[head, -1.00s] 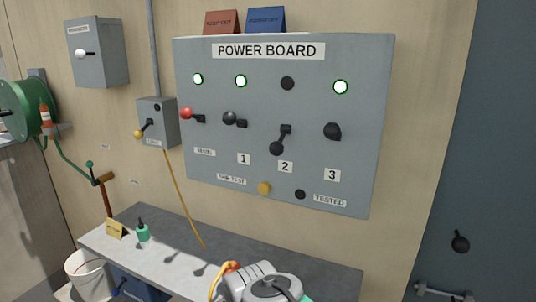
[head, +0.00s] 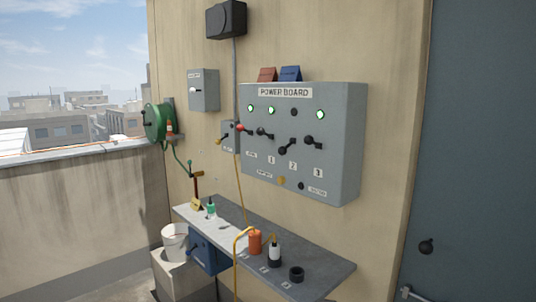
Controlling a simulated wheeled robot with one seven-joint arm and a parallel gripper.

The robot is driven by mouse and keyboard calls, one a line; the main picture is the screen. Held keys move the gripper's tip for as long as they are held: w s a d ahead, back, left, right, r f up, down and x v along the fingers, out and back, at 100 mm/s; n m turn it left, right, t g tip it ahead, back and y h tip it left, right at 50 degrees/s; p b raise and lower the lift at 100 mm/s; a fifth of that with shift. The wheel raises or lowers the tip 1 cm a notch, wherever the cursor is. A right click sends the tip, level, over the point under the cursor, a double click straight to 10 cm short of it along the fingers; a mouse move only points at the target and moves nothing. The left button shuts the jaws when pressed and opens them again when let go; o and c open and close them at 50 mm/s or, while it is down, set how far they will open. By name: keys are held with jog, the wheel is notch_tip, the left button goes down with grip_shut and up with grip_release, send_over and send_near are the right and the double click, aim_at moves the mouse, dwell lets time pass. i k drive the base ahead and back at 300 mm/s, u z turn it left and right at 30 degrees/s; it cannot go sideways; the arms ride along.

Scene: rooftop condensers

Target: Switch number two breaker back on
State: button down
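The grey power board (head: 350,150) is on the wall right of centre. Number two breaker's black handle (head: 284,150) hangs down and left, above the label 2 (head: 293,165). The lamp above it (head: 294,112) is dark. The breaker 1 handle (head: 264,133) and breaker 3 handle (head: 310,140) lie roughly sideways, and the red-knobbed main handle (head: 241,128) also lies sideways. The lamps above those three glow green. A yellow button (head: 281,181) and a black one (head: 301,186) sit low on the board. My gripper is not in view.
A narrow shelf (head: 325,268) runs below the board. It holds an orange canister (head: 255,243), a white-and-black bottle (head: 274,255), a black ring (head: 296,274) and a green bottle (head: 210,210). A yellow bent pipe (head: 236,260) stands at its front. A dark door (head: 480,150) is at right.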

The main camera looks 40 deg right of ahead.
aim_at(283, 150)
jog(key=u, duration=0.3)
jog(key=i, duration=0.6)
jog(key=u, duration=0.5)
jog(key=i, duration=1.05)
jog(key=z, duration=0.5)
jog(key=i, duration=0.8)
jog(key=z, duration=1.35)
jog(key=i, duration=0.4)
jog(key=z, duration=0.25)
